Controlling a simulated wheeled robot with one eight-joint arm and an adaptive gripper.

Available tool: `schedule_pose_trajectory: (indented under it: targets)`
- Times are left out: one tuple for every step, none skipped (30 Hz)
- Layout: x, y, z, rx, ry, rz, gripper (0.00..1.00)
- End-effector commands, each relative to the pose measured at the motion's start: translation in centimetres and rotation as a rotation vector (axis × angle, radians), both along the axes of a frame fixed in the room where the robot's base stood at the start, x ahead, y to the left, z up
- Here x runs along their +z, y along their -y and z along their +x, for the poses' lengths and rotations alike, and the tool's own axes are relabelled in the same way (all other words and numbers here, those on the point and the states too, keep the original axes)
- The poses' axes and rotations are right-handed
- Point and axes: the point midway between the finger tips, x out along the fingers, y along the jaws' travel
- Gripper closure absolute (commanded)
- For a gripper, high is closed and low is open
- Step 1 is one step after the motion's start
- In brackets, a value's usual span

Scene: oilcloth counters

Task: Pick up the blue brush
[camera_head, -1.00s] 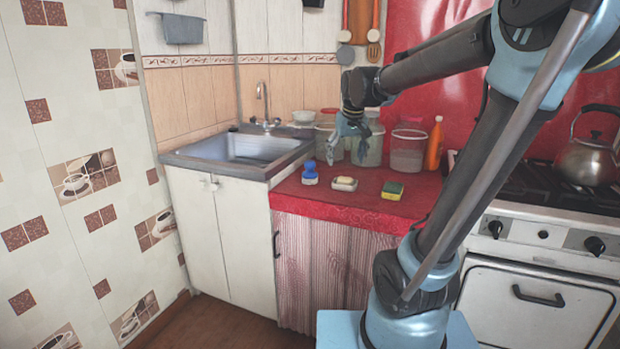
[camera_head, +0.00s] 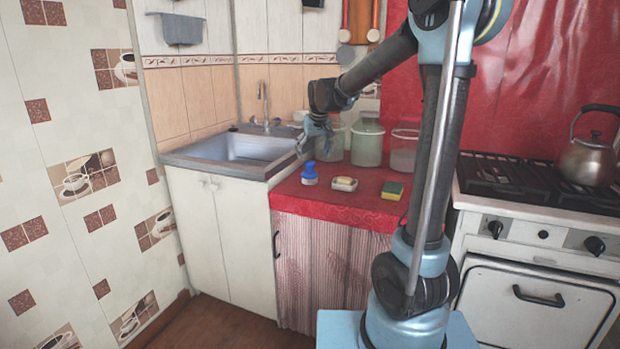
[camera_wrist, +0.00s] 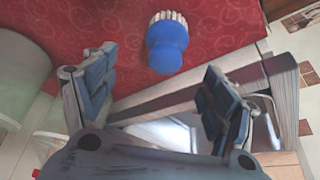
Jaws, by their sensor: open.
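The blue brush (camera_head: 309,172) stands on the red counter near its left end, beside the sink. It has a rounded blue handle and pale bristles. In the wrist view the brush (camera_wrist: 168,48) lies ahead of the fingertips, roughly between their lines, with its pale bristles at the top. My gripper (camera_head: 313,142) is above and slightly behind the brush, pointing down. In the wrist view my gripper (camera_wrist: 155,78) has its two fingers wide apart with nothing between them.
A soap dish (camera_head: 344,184) and a yellow-green sponge (camera_head: 392,190) lie right of the brush on the red oilcloth (camera_head: 330,205). Glass jars (camera_head: 367,142) stand behind. The sink (camera_head: 235,150) is at the left. A kettle (camera_head: 586,158) sits on the stove at the right.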

Motion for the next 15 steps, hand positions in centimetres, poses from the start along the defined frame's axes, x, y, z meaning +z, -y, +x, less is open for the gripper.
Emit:
schedule_pose_trajectory:
  targets:
    - [-0.8,-0.1,0.4,0.0,0.0,0.0,0.22]
    - [-1.3,-0.2,0.5,0.0,0.0,0.0,0.22]
    - [-1.9,-0.3,0.8,0.0,0.0,0.0,0.22]
    - [-2.3,-0.3,1.0,0.0,0.0,0.0,0.22]
    - [-2.7,-0.4,1.1,0.0,0.0,0.0,0.22]
    - [-3.2,-0.4,1.3,0.0,0.0,0.0,0.22]
    - [-3.5,-0.5,1.4,0.0,0.0,0.0,0.22]
    - [-3.9,-0.5,1.5,0.0,0.0,0.0,0.22]
    - [-4.2,-0.6,1.7,0.0,0.0,0.0,0.22]
    - [-4.4,-0.6,1.7,0.0,0.0,0.0,0.22]
    - [-4.6,-0.6,1.8,0.0,0.0,0.0,0.22]
    - [-4.8,-0.7,1.9,0.0,0.0,0.0,0.22]
    - [-4.9,-0.7,1.9,0.0,0.0,0.0,0.22]
    - [-5.0,-0.7,1.9,0.0,0.0,0.0,0.22]
    - [-5.1,-0.7,2.0,0.0,0.0,0.0,0.22]
